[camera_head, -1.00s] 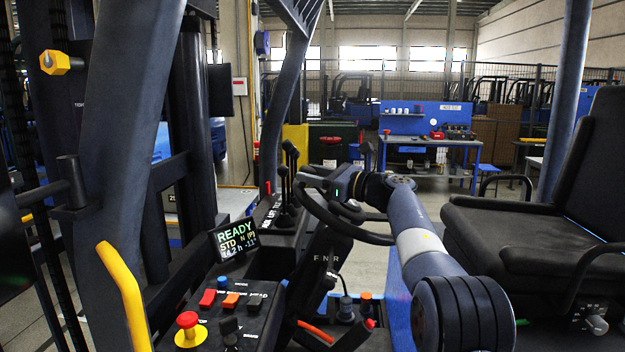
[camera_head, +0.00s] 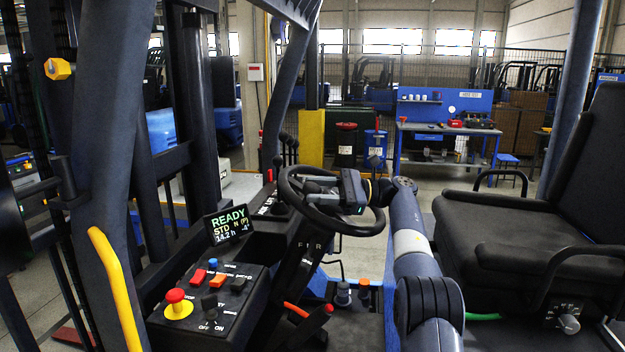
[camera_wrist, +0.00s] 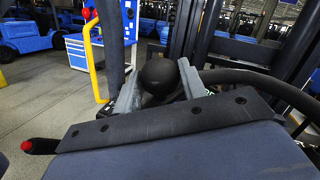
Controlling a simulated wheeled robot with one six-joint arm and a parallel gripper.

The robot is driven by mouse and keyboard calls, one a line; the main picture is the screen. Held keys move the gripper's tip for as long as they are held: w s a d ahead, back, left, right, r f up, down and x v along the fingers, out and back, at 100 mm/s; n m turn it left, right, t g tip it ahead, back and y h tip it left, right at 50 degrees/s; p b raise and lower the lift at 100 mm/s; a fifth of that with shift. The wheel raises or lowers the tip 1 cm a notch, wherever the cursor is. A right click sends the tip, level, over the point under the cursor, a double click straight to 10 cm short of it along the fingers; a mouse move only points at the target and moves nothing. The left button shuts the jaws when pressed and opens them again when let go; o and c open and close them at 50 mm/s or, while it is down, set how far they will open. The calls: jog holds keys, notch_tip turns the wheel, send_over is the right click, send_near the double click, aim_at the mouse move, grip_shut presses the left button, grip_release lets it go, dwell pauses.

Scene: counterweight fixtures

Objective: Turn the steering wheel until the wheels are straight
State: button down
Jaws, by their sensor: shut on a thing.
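The black steering wheel (camera_head: 350,228) stands on a dark column in the middle of the head view. My gripper (camera_head: 325,188) reaches over the wheel from the right. In the wrist view my gripper (camera_wrist: 160,85) has its two grey fingers on either side of a round black knob (camera_wrist: 159,76) and is shut on it. The wheel's dark rim (camera_wrist: 262,84) runs off to the right there. A small display (camera_head: 229,222) left of the column reads READY, STD, N (P), 14.2 h and -4°. The vehicle's road wheels are not in view.
A black console (camera_head: 212,302) with a red mushroom button (camera_head: 175,296) and switches lies left of the column. A black seat (camera_head: 500,220) stands at the right. A yellow grab handle (camera_head: 116,285) is at the left. Dark levers stand behind the wheel.

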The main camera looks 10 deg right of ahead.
jog(key=shift+s+d+g, duration=0.15)
jog(key=shift+d+g, duration=0.05)
jog(key=shift+g, duration=0.1)
jog(key=shift+f+n, duration=0.1)
jog(key=shift+n, duration=0.2)
jog(key=c, duration=0.9)
grip_release()
jog(key=shift+o, duration=0.2)
jog(key=shift+a, duration=0.1)
